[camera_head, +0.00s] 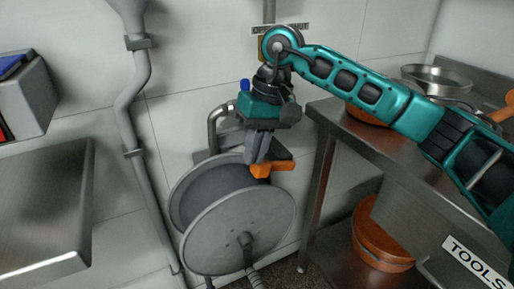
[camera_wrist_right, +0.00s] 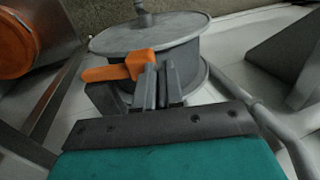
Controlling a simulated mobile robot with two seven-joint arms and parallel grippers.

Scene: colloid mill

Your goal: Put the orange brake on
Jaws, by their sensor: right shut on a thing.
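The orange brake (camera_head: 272,170) is a small lever at the upper right edge of the grey hose reel (camera_head: 240,225). In the right wrist view the brake (camera_wrist_right: 122,68) lies beside the reel (camera_wrist_right: 150,40), with its thicker end at the fingers. My right gripper (camera_head: 256,165) reaches down from above, its fingers close together at the brake. In the right wrist view the gripper (camera_wrist_right: 160,80) appears shut on the thick end of the brake; the fingers hide part of the contact. My left gripper is not in view.
A steel table (camera_head: 335,118) stands right of the reel, with an orange pot (camera_head: 375,235) on its lower shelf and a metal bowl (camera_head: 436,78) on top. A wall pipe (camera_head: 130,110) runs down at the left. A metal surface (camera_head: 45,215) is at far left.

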